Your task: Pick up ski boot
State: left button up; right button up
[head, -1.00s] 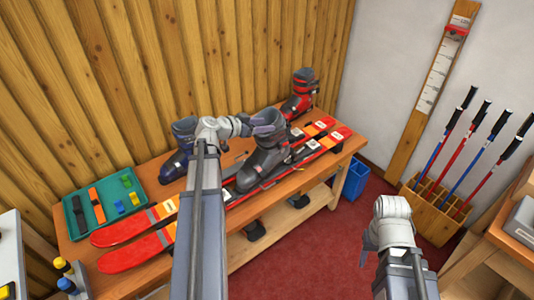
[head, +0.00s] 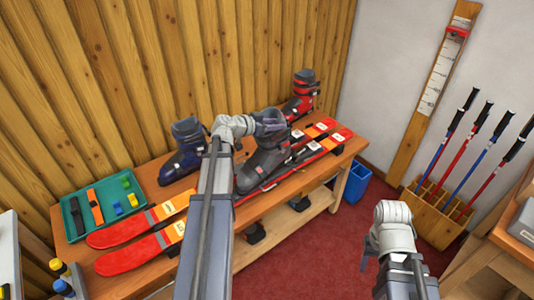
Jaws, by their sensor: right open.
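The grey ski boot (head: 262,165) stands upright on the skis on the bench, toe toward the lower left. My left gripper (head: 272,122) is at the top of its cuff, overlapping it in the head view. The fingers blend with the dark cuff, so whether they are open or shut on it is unclear. My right gripper (head: 365,263) is mostly hidden behind my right arm, low over the red floor, open and away from the bench. A blue boot (head: 186,150) and a red-and-black boot (head: 301,98) also stand on the bench.
Red skis (head: 135,258) lie along the wooden bench (head: 150,190). A teal tray (head: 72,222) with small items is at its left end. A blue bin (head: 356,182) and a wooden pole rack (head: 440,210) stand at right. The red floor between is clear.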

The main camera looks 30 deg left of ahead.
pick_arm(q)
grip_shut()
dwell(1.1)
